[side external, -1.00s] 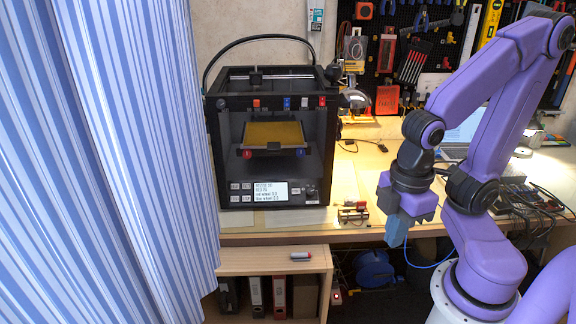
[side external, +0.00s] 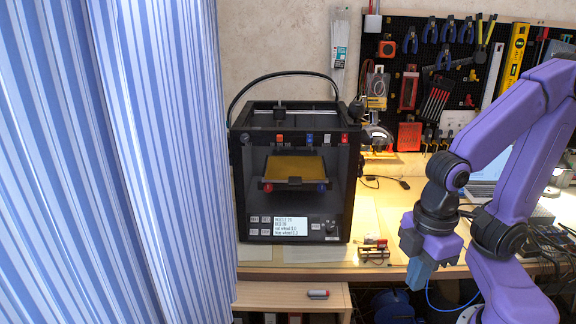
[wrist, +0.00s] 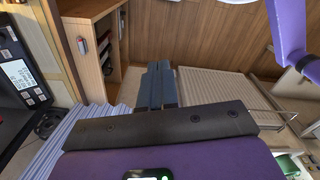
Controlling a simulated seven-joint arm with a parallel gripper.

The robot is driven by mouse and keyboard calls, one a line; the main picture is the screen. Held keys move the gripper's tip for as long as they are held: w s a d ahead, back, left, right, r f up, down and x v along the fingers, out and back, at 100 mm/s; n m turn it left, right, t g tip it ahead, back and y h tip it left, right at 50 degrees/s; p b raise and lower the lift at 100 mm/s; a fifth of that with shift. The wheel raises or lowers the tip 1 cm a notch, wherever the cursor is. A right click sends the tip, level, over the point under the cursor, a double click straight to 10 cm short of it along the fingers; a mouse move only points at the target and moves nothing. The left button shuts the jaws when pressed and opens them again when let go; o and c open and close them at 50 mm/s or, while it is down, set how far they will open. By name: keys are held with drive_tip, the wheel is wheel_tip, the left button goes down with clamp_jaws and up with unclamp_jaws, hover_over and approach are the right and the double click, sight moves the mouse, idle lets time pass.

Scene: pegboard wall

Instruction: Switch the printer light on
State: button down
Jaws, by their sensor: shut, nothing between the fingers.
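The black 3D printer (side external: 345,205) stands on the workbench left of my gripper. Its inside looks dark around the yellow bed (side external: 295,166). Along its top front edge are small orange, blue, white and red parts (side external: 309,139). A lit text display (side external: 290,225), grey buttons (side external: 259,219) and a dark knob (side external: 331,227) are on its lower front. Part of the display (wrist: 20,74) shows at the left of the wrist view. My gripper (side external: 420,272) is shut and empty, pointing down, apart from the printer on its right. Its closed fingers (wrist: 158,85) show in the wrist view.
A striped blue curtain (side external: 150,150) hangs just left of the printer. A tool pegboard (side external: 460,60) is behind. A laptop (side external: 490,165) and cables are at right. A marker (side external: 318,294) lies on the low shelf below the bench. Space between printer and gripper is mostly free.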

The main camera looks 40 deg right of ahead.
drive_tip(key=w+d+r+n+t+h, duration=0.3)
drive_tip(key=w+n, duration=0.1)
drive_tip(key=w, duration=0.5)
drive_tip(key=w+d+r+n+t+h, duration=0.3)
drive_tip(key=w+d+r+n, duration=0.1)
drive_tip(key=w, duration=0.5)
drive_tip(key=w+d+r+n+t+h, duration=0.3)
drive_tip(key=w+n, duration=0.3)
drive_tip(key=w, duration=0.3)
drive_tip(key=shift+w+d+r+t+h, duration=0.25)
drive_tip(key=shift+w+r+t+h, duration=0.1)
drive_tip(key=shift+r+h, duration=0.3)
approach(327, 139)
drive_tip(key=x, duration=0.5)
drive_tip(key=shift+s+f, duration=0.1)
drive_tip(key=shift+f, duration=0.2)
drive_tip(key=shift+w+d+r, duration=0.25)
drive_tip(key=shift+w+d, duration=0.05)
